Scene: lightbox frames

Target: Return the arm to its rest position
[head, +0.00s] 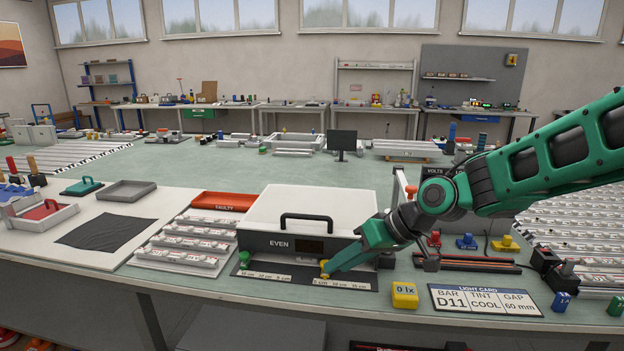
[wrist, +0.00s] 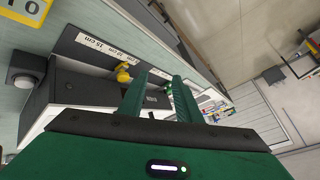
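My green arm reaches in from the right in the head view. My gripper (head: 334,268) hangs low at the front of the white lightbox marked EVEN (head: 275,212), with its tips beside a yellow knob (head: 324,268) on the dark scale strip. In the wrist view my gripper (wrist: 160,95) shows two green fingers spread apart with nothing between them. The yellow knob (wrist: 123,73) lies beyond the fingers, to their left. Whether a finger touches the knob I cannot tell.
A green knob (head: 244,259) sits at the strip's left. A yellow 0 lx meter (head: 404,294) and a light card (head: 484,300) lie at the front edge. Racks of bars (head: 188,243) stand left of the box; a small monitor (head: 342,141) stands behind it.

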